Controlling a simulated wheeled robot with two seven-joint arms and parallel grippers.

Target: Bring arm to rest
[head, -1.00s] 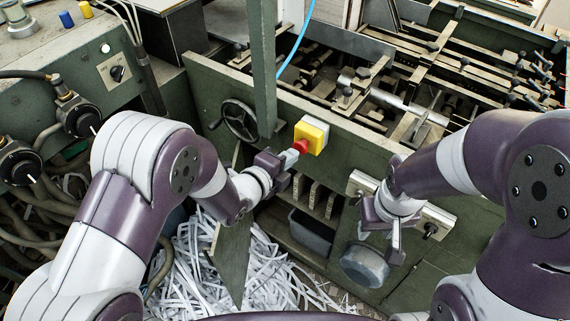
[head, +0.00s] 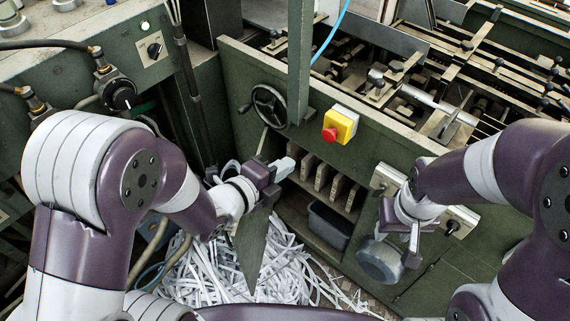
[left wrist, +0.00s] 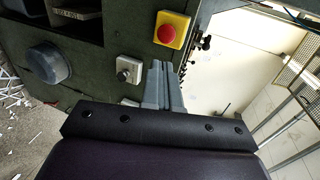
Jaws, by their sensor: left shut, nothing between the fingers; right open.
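My left gripper (head: 284,166) is shut and empty in the head view, below and to the left of the red stop button (head: 329,134) on its yellow box (head: 343,122). The gripper is apart from the button. In the left wrist view the shut fingers (left wrist: 163,85) point toward the green machine front, with the red button (left wrist: 167,34) above them. My right gripper (head: 412,245) is open and empty in front of the machine's lower right panel.
The green feeder machine (head: 245,80) stands close ahead, with a handwheel (head: 269,106) and a round grey cover (head: 380,260). A green upright post (head: 299,60) rises behind my left gripper. Shredded paper strips (head: 205,275) lie on the floor below.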

